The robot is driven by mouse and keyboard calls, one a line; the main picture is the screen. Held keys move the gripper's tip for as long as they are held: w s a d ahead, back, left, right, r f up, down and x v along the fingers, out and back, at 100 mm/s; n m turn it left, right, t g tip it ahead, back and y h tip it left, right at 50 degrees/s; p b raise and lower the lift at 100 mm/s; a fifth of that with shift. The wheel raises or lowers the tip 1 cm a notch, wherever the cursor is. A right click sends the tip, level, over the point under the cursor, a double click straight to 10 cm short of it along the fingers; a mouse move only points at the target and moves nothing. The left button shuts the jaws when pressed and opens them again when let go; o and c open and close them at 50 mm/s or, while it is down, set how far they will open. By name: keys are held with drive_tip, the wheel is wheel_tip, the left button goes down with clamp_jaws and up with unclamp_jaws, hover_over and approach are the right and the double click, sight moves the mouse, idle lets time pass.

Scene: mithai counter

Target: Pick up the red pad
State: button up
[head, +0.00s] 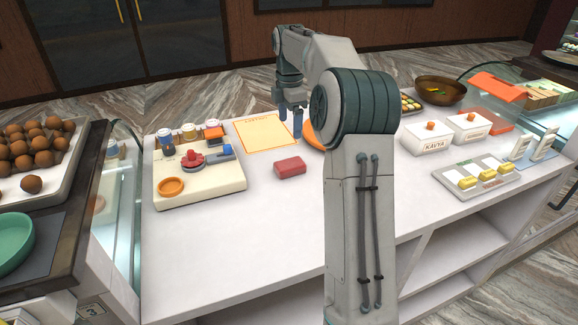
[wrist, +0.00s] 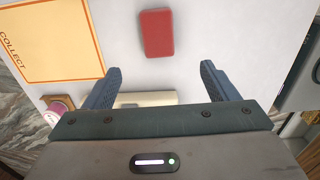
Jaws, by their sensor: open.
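The red pad (head: 289,168) is a small rounded block lying on the white counter (head: 240,230), right of the cream board. In the wrist view the red pad (wrist: 157,33) lies beyond my fingertips, roughly in line with the gap between them and apart from both. My gripper (head: 291,122) hangs over the counter behind the pad in the head view. In the wrist view my gripper (wrist: 160,70) has its two fingers spread wide with nothing between them.
The cream board (head: 205,197) with an orange ring and small colored parts stands left of the pad. An orange-bordered sheet (head: 267,134) lies behind it. An orange round item (head: 312,138) is partly hidden by my arm. White boxes (head: 431,138) stand at right. Counter in front is clear.

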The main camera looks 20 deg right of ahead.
hover_over(290, 163)
wheel_tip(290, 163, down, 8)
drive_tip(key=shift+s+f, duration=0.15)
drive_tip(key=shift+f, duration=0.1)
drive_tip(key=shift+f+p, duration=0.65)
drive_tip(key=shift+f, duration=1.95)
drive_tip(key=c, duration=1.1)
